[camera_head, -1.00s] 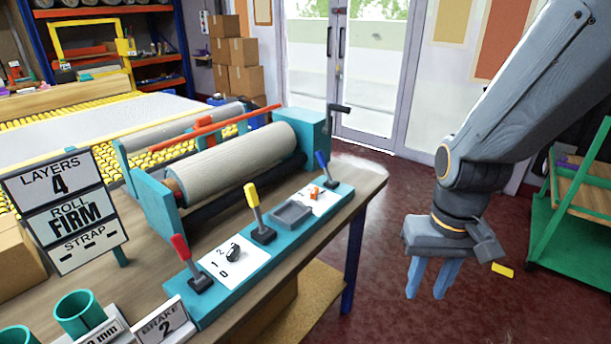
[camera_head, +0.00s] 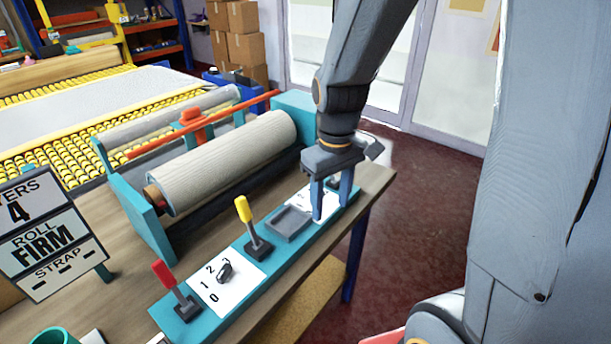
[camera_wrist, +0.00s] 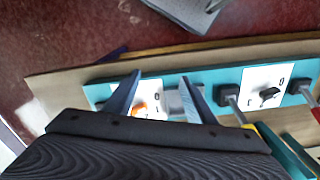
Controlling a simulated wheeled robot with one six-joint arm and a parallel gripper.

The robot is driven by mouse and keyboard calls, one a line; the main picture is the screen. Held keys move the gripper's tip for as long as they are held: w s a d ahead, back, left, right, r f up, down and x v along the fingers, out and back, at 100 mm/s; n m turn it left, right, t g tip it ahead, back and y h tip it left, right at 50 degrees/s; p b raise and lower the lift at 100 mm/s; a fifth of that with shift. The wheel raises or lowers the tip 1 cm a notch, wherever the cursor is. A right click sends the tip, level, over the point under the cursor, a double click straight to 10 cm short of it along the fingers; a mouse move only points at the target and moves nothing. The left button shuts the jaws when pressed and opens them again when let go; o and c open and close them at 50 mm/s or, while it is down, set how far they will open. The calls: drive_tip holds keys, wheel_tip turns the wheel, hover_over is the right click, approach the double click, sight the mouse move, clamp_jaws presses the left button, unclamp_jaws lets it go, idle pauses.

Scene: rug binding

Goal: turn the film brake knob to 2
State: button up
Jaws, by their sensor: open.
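A dark knob (camera_head: 225,270) sits on a white plate (camera_head: 240,288) marked 0, 1 and 2, between the red lever and the yellow lever on the teal panel. Which number it points to is too small to tell. The knob also shows at the right in the wrist view (camera_wrist: 268,93). My gripper (camera_head: 331,208) is open and empty, pointing down over the far end of the panel, apart from this knob. Below its fingers is another white plate (camera_head: 299,205) with a small orange part, seen in the wrist view (camera_wrist: 142,109).
A red lever (camera_head: 165,277), a yellow lever (camera_head: 244,212) and a grey tray (camera_head: 290,222) line the panel (camera_head: 270,262). The large roll (camera_head: 230,160) stands behind it. A sign (camera_head: 45,235) reads ROLL FIRM at left. Open floor lies right of the table.

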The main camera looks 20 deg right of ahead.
drive_tip(key=w+r+n+p, duration=0.1)
drive_tip(key=w+n+p, duration=0.1)
drive_tip(key=w, duration=0.1)
drive_tip(key=w+r+n+p, duration=0.1)
drive_tip(key=w+n+p, duration=0.1)
drive_tip(key=w, duration=0.1)
drive_tip(key=w+r+n+p, duration=0.1)
drive_tip(key=w+n+p, duration=0.1)
drive_tip(key=w, duration=0.2)
drive_tip(key=shift+w+a+r+n, duration=0.1)
drive_tip(key=shift+a+n, duration=0.2)
drive_tip(key=shift+n, duration=0.1)
drive_tip(key=shift+w, duration=0.2)
drive_tip(key=shift+f, duration=0.5)
drive_tip(key=shift+f+p, duration=1.1)
drive_tip(key=shift+f, duration=2.35)
drive_tip(key=c, duration=1)
